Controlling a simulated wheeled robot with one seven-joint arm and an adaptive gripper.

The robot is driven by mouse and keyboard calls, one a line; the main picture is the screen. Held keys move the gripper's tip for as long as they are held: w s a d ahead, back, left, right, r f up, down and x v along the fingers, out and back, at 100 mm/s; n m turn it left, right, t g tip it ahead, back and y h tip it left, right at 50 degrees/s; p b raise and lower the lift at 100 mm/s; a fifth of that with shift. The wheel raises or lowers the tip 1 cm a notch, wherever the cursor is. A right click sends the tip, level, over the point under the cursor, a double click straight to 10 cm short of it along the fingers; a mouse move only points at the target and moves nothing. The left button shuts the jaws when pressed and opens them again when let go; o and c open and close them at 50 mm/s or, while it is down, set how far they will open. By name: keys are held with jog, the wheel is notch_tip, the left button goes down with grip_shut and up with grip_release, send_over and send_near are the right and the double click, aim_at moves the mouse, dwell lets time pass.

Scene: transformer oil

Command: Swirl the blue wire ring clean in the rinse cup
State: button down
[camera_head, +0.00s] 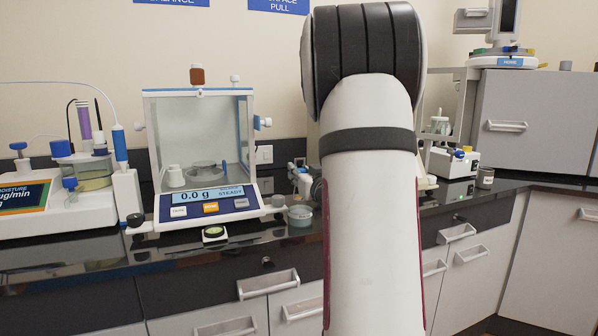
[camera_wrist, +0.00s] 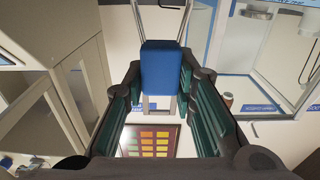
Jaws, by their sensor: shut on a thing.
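In the wrist view, my gripper (camera_wrist: 160,75) is shut on a blue block (camera_wrist: 162,68), which looks like the handle of the blue wire ring. The block sits between the dark green finger pads. Pale straight bars show beside and below it; I cannot make out the ring itself. In the head view, my arm stands tall in the foreground and hides my gripper and the held thing. A small dark cup with a pale label (camera_head: 486,177) stands on the black counter right of my arm. Its label is too small to read, so I cannot tell whether it is the rinse cup.
A glass-walled balance (camera_head: 203,205) reads 0.0 g. A grey-green lidded jar (camera_head: 300,216) stands right of it. A titration instrument (camera_head: 60,210) is at left. A white instrument (camera_head: 453,163) stands behind my arm at right, near a grey cabinet (camera_head: 535,120). Free counter lies around the labelled cup.

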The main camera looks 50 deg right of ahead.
aim_at(299, 197)
jog(key=shift+f+b, duration=1.85)
jog(key=shift+f, duration=0.55)
jog(key=shift+r, duration=0.25)
jog(key=shift+w+d, duration=0.1)
jog(key=shift+d, duration=0.1)
jog(key=shift+w+a, duration=0.15)
jog(key=shift+a, duration=0.15)
jog(key=shift+s+a+b, duration=0.15)
jog(key=shift+s+b, duration=0.15)
jog(key=shift+s+d, duration=0.2)
jog(key=shift+d, duration=0.1)
jog(key=shift+w, duration=0.15)
jog(key=shift+w+d, duration=0.15)
jog(key=shift+w, duration=0.05)
